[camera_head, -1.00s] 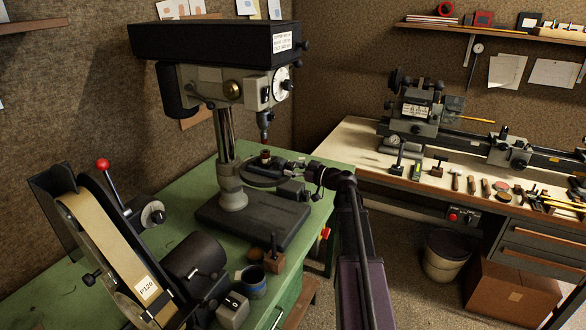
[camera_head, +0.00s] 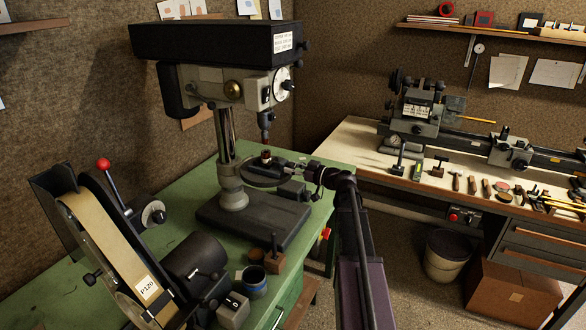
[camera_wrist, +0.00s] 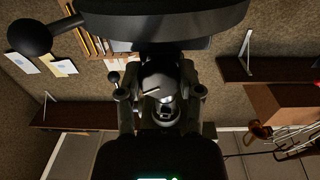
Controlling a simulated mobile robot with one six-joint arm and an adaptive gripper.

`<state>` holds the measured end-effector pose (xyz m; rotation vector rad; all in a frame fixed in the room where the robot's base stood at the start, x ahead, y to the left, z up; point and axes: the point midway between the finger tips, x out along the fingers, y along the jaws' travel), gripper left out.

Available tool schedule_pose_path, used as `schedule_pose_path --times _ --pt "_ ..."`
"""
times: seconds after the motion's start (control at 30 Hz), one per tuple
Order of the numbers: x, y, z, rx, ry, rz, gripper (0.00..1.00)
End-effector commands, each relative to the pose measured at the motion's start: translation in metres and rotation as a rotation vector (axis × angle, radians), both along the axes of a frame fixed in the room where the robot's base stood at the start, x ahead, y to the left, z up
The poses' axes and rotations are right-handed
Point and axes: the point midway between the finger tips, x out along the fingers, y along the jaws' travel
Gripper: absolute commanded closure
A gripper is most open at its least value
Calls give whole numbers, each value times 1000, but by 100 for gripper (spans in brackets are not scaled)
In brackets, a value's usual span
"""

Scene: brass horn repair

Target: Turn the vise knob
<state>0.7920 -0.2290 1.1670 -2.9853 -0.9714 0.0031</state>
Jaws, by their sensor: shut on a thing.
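The drill press (camera_head: 228,88) stands on the green bench, with a round work table (camera_head: 262,177) on its column. A small dark vise (camera_head: 291,190) is at the right side of that table. My gripper (camera_head: 309,172) reaches in from the right, at the vise. Its two fingers also show in the wrist view (camera_wrist: 164,108), shut on a dark rounded part between them, the vise knob. The knob is mostly hidden by my gripper in the head view. A small dark, reddish-banded piece (camera_head: 266,156) sits above the work table, under the chuck (camera_head: 265,120).
A belt sander (camera_head: 115,240) fills the left front of the green bench (camera_head: 190,185). A blue-banded cup (camera_head: 253,281) and a wooden block with a post (camera_head: 275,260) stand near the front edge. A lathe (camera_head: 413,110) and hand tools are on the right bench.

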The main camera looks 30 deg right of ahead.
Motion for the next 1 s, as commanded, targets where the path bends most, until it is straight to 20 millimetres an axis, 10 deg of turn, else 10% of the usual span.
schedule_pose_path --times 1.0 --pt "1 -1 2 484 371 -4 100"
